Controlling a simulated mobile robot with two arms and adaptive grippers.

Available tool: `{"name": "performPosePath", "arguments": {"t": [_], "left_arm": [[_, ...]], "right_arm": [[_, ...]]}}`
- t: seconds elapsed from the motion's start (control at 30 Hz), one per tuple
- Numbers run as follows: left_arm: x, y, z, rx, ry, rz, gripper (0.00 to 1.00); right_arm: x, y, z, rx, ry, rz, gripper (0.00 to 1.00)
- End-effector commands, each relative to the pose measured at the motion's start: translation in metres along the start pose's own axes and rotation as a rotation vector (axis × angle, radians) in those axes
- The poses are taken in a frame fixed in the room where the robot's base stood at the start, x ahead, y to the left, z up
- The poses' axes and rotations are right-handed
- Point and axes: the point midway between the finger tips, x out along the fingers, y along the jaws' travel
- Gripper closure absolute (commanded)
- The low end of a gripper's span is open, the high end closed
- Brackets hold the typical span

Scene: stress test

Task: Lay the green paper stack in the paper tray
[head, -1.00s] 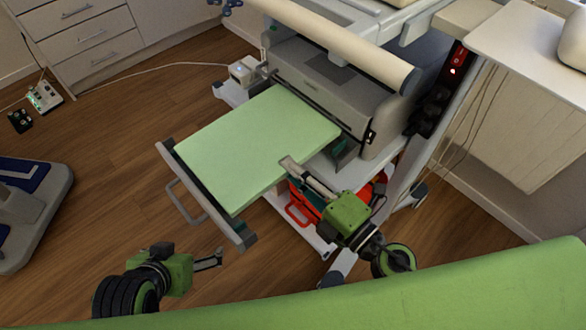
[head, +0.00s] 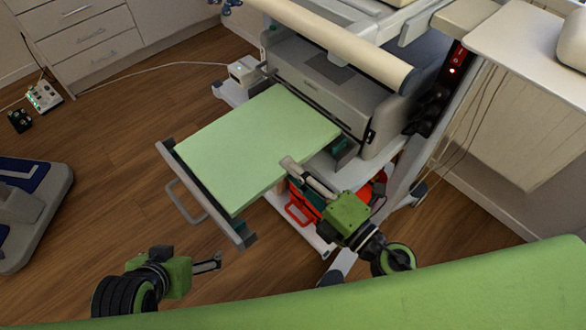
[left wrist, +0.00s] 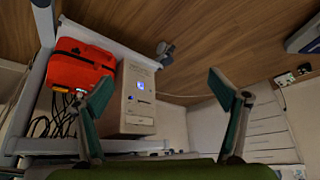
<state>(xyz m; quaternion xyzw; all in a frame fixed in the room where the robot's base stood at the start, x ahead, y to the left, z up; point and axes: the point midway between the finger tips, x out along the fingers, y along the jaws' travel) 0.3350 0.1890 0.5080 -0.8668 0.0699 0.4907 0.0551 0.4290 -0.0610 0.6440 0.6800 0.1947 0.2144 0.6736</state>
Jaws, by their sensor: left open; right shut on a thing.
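The green paper stack (head: 255,145) is a flat, pale green slab in the head view. It lies over the pulled-out paper tray (head: 207,195) in front of the grey printer, and its left edge runs along the tray's front bar. I cannot tell whether it rests fully on the tray floor, which it hides. My right gripper (head: 289,165) is shut on the stack's right edge near the printer. My left gripper (head: 218,262) is open and empty, in front of the tray and apart from it. Its two spread fingers also show in the left wrist view (left wrist: 160,85).
The grey printer (head: 325,85) stands on a cart shelf under a pale roll (head: 345,45). A red case (left wrist: 80,68) and a beige box (left wrist: 138,98) show in the left wrist view. A large green surface (head: 450,290) fills the near right.

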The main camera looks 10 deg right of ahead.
Motion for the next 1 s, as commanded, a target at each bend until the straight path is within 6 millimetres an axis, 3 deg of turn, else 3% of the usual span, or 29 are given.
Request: {"name": "performPosePath", "arguments": {"t": [1.0], "left_arm": [[-0.003,-0.002,0.012,0.001,-0.050,-0.003,0.11]], "right_arm": [[0.001,0.004,0.000,0.000,0.000,0.007,1.00]]}}
